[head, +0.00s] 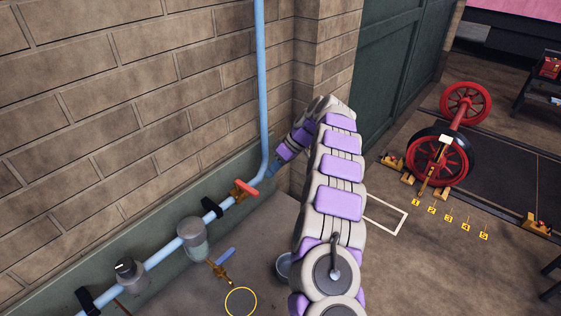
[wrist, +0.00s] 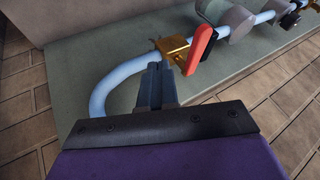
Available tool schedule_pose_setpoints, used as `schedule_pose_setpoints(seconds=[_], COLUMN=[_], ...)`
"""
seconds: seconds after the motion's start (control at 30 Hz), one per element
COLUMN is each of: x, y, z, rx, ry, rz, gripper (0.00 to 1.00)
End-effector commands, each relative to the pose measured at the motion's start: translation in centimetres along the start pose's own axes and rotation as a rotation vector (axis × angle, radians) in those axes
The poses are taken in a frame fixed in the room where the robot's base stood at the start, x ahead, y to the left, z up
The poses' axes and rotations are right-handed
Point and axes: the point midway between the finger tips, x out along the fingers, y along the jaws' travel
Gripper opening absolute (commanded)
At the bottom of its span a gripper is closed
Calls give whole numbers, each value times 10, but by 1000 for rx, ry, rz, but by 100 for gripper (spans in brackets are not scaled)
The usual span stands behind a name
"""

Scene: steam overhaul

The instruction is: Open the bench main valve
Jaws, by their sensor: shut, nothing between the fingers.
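The valve is a brass body (head: 238,193) with a red lever (head: 247,188) on the light blue pipe (head: 160,256) low along the wall. In the wrist view the brass body (wrist: 172,46) and the red lever (wrist: 201,48) are just beyond my fingertips. The lever lies across the pipe. My gripper (wrist: 155,67) is shut and empty, left of the lever and close to the brass body. I cannot tell whether it touches.
The brick wall (head: 130,95) rises close behind. A red-wheeled axle (head: 438,160) stands at right. A yellow ring (head: 241,302) marks the floor.

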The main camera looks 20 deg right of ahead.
Motion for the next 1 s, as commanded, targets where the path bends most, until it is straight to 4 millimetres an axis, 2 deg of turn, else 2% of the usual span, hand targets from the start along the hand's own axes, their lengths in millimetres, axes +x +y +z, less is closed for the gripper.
schedule_pose_setpoints(seconds=[0.1,0.6,1.0], x=[24,38,40], y=[-2,-32,-35], z=[0,0,0], rx=[1,0,0], ry=[-3,2,2], rz=[-7,-2,1], gripper=[0,0,0])
